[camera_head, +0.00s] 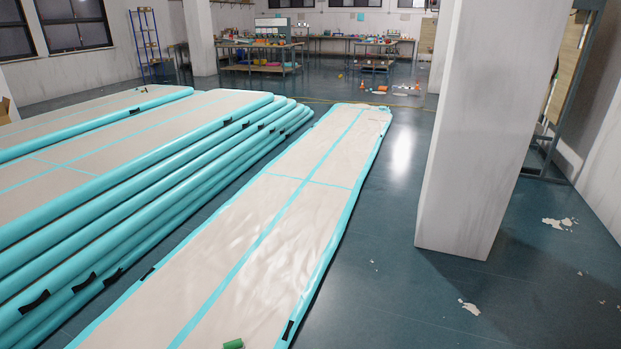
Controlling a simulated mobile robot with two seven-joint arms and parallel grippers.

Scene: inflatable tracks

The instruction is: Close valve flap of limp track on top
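A long beige track with turquoise edges and stripes (285,215) lies flat on the floor in the middle. Its surface looks wrinkled and limp. To its left is a stack of several thick tracks (130,160) with rounded turquoise sides and black handles. A further track (75,118) lies at the far left of the stack. I cannot make out a valve flap on any track. A small green object (233,344) shows at the bottom edge, on the limp track, partly cut off. Neither of my grippers is in view.
A wide pale pillar (485,130) stands to the right of the limp track. The dark green floor (375,265) between them is clear. Pale scraps (469,307) lie on the floor at right. Cluttered workbenches (262,55) and small loose items (381,89) are at the back.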

